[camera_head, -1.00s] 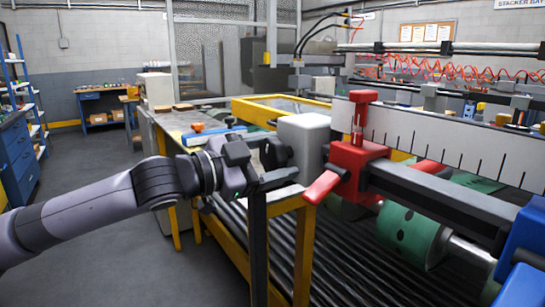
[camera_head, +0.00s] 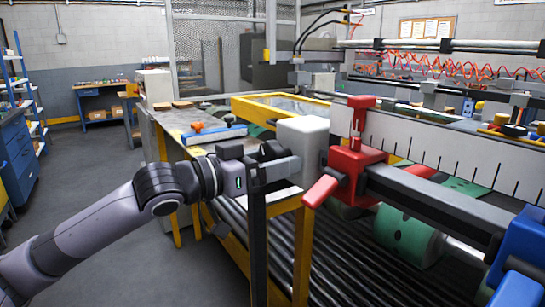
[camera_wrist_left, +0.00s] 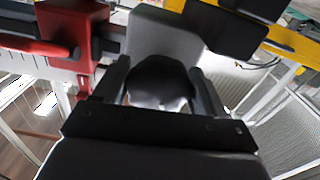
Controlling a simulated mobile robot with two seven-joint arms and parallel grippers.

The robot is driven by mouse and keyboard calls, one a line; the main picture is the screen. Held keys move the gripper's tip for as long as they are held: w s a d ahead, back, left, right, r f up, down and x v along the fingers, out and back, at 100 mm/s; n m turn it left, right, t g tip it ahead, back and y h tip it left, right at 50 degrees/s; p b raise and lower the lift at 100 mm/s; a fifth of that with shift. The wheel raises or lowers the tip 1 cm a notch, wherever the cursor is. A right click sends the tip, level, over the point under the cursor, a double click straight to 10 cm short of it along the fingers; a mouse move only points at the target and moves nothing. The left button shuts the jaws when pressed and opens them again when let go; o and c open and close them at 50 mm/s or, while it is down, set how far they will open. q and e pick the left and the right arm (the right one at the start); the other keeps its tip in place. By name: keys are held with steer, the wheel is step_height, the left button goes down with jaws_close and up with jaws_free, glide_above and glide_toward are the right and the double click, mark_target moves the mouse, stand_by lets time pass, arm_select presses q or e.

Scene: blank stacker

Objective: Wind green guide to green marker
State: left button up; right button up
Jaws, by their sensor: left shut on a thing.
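The pale block (camera_head: 303,145) is behind the knob. A red guide (camera_head: 352,170) with a red lever is just right of the block, apart from my gripper. No green guide or green marker can be told for certain. My right gripper is not in view.
A ruled white scale plate (camera_head: 455,160) runs to the right behind a grey rail. A blue guide (camera_head: 517,262) is at the right edge. Green rollers (camera_head: 405,235) lie under the rail. A yellow frame post (camera_head: 303,255) stands close below my gripper. The floor at left is open.

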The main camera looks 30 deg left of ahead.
arm_select(q)
steer(key=shift+n, duration=0.3)
steer(key=o, duration=1)
steer(key=shift+s, duration=0.1)
steer(key=shift+b+v, duration=1.6)
steer(key=shift+v, duration=1.9)
